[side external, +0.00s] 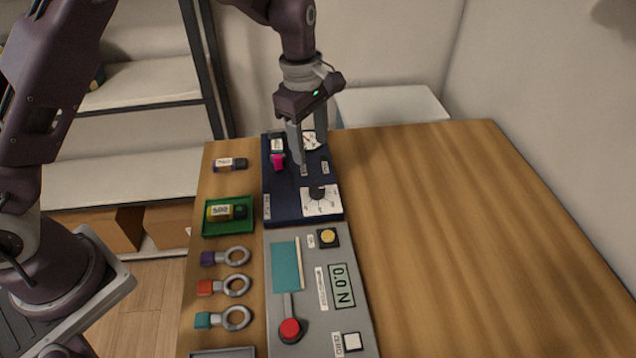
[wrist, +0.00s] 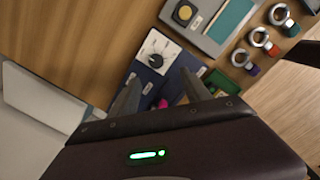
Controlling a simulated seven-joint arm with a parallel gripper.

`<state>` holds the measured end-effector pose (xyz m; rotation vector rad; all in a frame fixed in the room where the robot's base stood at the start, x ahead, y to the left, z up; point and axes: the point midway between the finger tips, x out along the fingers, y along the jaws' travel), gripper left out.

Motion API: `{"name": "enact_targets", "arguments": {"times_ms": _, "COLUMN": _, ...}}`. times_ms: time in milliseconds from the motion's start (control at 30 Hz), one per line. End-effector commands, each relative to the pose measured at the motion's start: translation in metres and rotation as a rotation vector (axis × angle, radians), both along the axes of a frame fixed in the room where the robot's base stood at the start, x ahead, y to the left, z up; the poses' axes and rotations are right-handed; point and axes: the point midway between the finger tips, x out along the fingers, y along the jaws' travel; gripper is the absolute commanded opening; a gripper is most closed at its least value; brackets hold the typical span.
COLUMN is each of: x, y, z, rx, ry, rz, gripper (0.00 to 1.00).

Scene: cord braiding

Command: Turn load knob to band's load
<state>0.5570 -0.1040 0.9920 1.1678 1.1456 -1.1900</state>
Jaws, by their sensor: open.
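The load knob (side external: 318,191) is a black knob on a white dial plate with printed marks, at the near right of a dark blue panel (side external: 283,206). The knob also shows in the wrist view (wrist: 156,60), beyond my fingertips. My gripper (side external: 298,158) is open, pointing down over the far part of the panel, apart from the knob. In the wrist view, my fingers (wrist: 160,82) stand on either side with nothing between their tips. A magenta piece (side external: 278,161) is on the panel left of the fingers. The dial's setting is too small to read. I cannot tell which item is the band.
A grey unit (side external: 312,312) with a display reading 0.0 N and a red-ended lever stands nearer. At left are a green tray (side external: 207,232) holding a labelled cylinder, another labelled cylinder (side external: 230,164), and tagged rings (side external: 237,286). The table's right side is clear.

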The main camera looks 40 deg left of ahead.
Motion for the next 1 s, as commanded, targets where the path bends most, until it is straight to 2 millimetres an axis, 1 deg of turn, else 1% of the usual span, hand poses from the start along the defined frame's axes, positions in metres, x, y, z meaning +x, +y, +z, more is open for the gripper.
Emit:
{"name": "enact_targets", "arguments": {"times_ms": 33, "x": 0.007, "y": -0.003, "z": -0.024, "rx": 0.022, "ry": 0.023, "rz": 0.058, "gripper": 0.56}}
{"name": "enact_targets", "arguments": {"times_ms": 100, "x": 0.014, "y": -0.005, "z": -0.047, "rx": 0.042, "ry": 0.038, "rz": 0.127, "gripper": 0.56}}
{"name": "enact_targets", "arguments": {"times_ms": 267, "x": 0.018, "y": -0.006, "z": -0.072, "rx": 0.058, "ry": 0.050, "rz": 0.179, "gripper": 0.56}}
{"name": "enact_targets", "arguments": {"times_ms": 500, "x": 0.018, "y": -0.006, "z": -0.117, "rx": 0.057, "ry": 0.049, "rz": 0.177, "gripper": 0.56}}
{"name": "enact_targets", "arguments": {"times_ms": 633, "x": 0.018, "y": -0.006, "z": -0.129, "rx": 0.056, "ry": 0.047, "rz": 0.177, "gripper": 0.56}}
{"name": "enact_targets", "arguments": {"times_ms": 867, "x": 0.018, "y": -0.006, "z": -0.132, "rx": 0.056, "ry": 0.047, "rz": 0.176, "gripper": 0.56}}
{"name": "enact_targets", "arguments": {"times_ms": 900, "x": 0.018, "y": -0.006, "z": -0.132, "rx": 0.056, "ry": 0.047, "rz": 0.176, "gripper": 0.54}}
{"name": "enact_targets", "arguments": {"times_ms": 967, "x": 0.018, "y": -0.006, "z": -0.132, "rx": 0.056, "ry": 0.047, "rz": 0.176, "gripper": 0.42}}
{"name": "enact_targets", "arguments": {"times_ms": 1000, "x": 0.018, "y": -0.006, "z": -0.131, "rx": 0.056, "ry": 0.047, "rz": 0.176, "gripper": 0.34}}
